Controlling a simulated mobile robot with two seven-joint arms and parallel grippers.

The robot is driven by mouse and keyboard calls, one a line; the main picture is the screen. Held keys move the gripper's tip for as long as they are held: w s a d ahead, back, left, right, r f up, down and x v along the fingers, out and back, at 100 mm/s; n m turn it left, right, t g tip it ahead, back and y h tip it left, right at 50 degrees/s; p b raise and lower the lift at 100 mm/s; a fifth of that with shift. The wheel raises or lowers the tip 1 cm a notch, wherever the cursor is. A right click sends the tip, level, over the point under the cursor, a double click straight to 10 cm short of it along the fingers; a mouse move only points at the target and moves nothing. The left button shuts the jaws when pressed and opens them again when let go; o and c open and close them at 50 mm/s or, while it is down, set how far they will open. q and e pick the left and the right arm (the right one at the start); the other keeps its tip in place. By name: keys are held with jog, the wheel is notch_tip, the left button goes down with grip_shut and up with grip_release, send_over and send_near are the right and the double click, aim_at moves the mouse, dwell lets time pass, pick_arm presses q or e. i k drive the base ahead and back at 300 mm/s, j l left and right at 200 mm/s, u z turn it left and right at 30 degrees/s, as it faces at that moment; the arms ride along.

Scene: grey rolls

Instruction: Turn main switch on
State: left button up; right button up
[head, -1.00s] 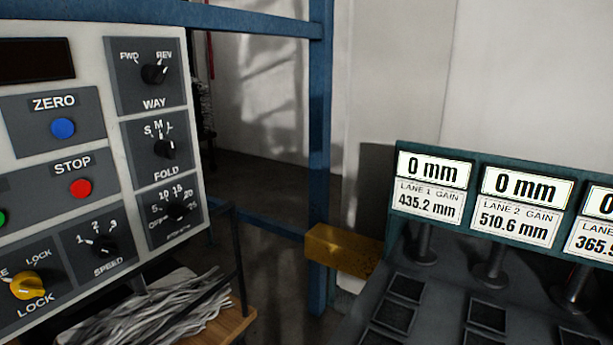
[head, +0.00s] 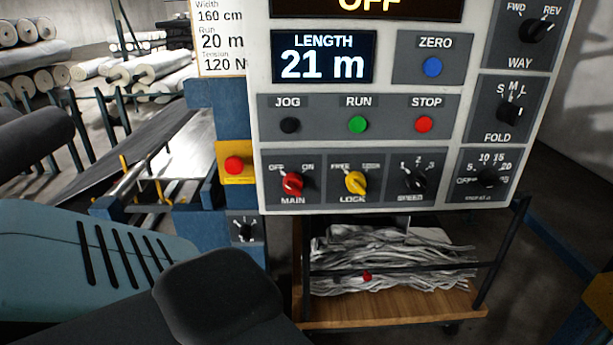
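The main switch (head: 292,183) is a red rotary knob at the lower left of the control panel (head: 385,138). It is labelled MAIN, with OFF marked at its upper left and ON at its upper right. Its pointer is too small to read surely. The display (head: 370,5) at the panel's top, partly cut off, reads OFF. Part of my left arm, teal with a dark rounded end, fills the lower left, below and left of the switch and apart from it. No gripper fingers show on either side.
A yellow lock knob (head: 355,183) is close right of the switch, and a red button on a yellow box (head: 234,165) is close left. Below the panel stands a wooden cart (head: 395,310) with grey strips. Rolls (head: 150,75) lie at the back left.

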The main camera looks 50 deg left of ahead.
aim_at(292, 182)
jog(key=j+u, duration=0.1)
jog(key=u, duration=1.1)
jog(key=k+j, duration=0.05)
